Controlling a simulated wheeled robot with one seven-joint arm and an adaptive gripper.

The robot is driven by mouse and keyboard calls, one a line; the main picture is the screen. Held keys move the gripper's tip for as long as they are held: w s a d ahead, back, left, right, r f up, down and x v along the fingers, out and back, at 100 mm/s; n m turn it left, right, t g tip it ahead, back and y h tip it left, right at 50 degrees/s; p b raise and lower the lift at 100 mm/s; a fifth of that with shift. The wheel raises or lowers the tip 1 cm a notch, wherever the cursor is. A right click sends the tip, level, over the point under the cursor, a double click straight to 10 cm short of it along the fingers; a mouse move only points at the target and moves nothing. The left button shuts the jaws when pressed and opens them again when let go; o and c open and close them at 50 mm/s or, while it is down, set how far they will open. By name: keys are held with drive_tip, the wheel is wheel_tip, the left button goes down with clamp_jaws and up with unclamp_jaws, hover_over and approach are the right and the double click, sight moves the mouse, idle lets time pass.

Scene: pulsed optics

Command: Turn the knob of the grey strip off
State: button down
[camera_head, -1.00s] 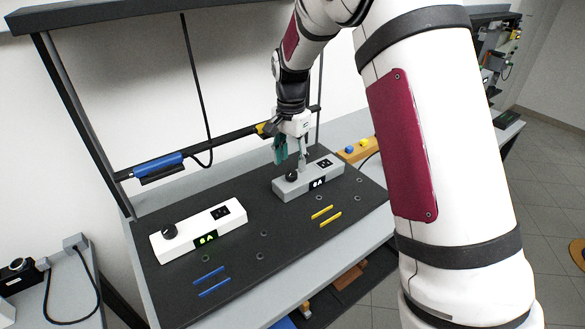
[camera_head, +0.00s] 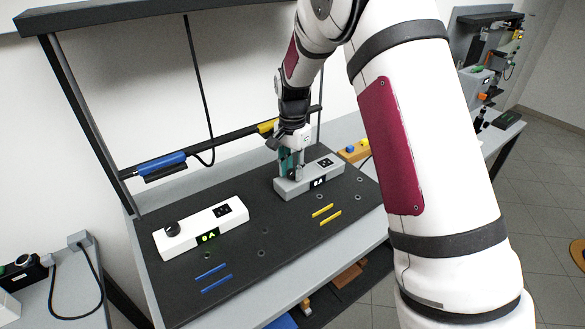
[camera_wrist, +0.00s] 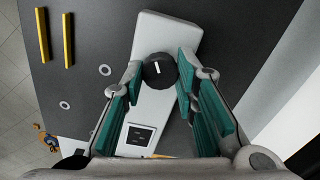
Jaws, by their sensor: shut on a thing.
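The grey strip (camera_head: 312,182) stands on the black board's far right part, with a dark display (camera_head: 319,183) bearing small white characters I cannot read surely. It also shows in the wrist view (camera_wrist: 152,108). Its round black knob (camera_wrist: 159,70) has a white mark pointing roughly up in the wrist view. My gripper (camera_head: 291,173) is lowered onto the strip's knob end. In the wrist view, the teal-padded fingers of my gripper (camera_wrist: 160,73) stand on both sides of the knob, shut on it. In the head view the fingers mostly hide the knob.
A white strip (camera_head: 188,235) with a black knob and green display stands to the left. Yellow bars (camera_head: 330,217) and blue bars (camera_head: 216,284) lie in front on the black board (camera_head: 266,265). A rail with blue and yellow tools (camera_head: 162,163) runs behind.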

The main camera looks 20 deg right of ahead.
drive_tip(key=shift+n, duration=0.3)
drive_tip(key=n+b, duration=0.1)
drive_tip(key=n, duration=0.4)
drive_tip(key=shift+b, duration=0.3)
drive_tip(key=n+b, duration=0.1)
drive_tip(key=n, duration=0.5)
drive_tip(key=shift+n, duration=0.3)
drive_tip(key=c, duration=1.3)
unclamp_jaws()
